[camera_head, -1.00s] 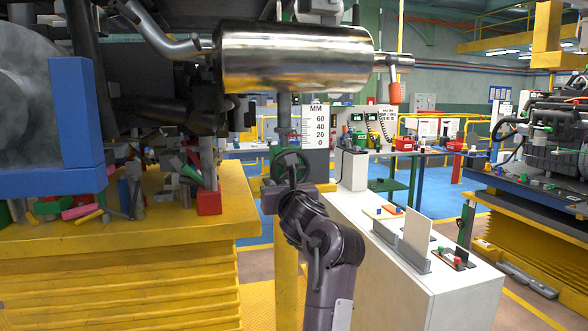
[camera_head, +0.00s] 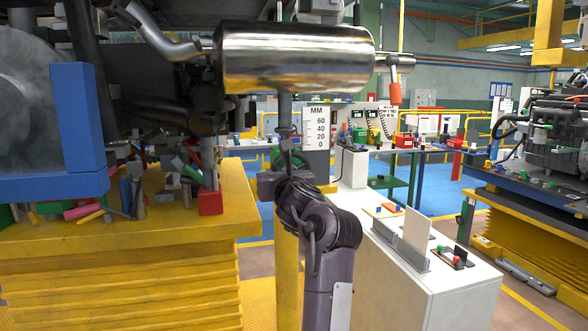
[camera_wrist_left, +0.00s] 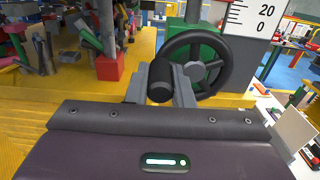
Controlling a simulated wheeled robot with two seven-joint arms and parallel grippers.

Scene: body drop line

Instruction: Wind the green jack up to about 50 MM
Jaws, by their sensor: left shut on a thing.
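The jack's grey post (camera_head: 285,108) rises under the shiny silver muffler (camera_head: 295,60). A white MM scale (camera_head: 318,128) marked 0 to 60 stands just right; I cannot read an exact height. My right gripper is out of view.
A yellow lift table (camera_head: 130,232) with several loose parts and a red block (camera_head: 210,203) is at left. A white cabinet (camera_head: 400,255) stands close on the right of my arm. The muffler and pipes hang overhead.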

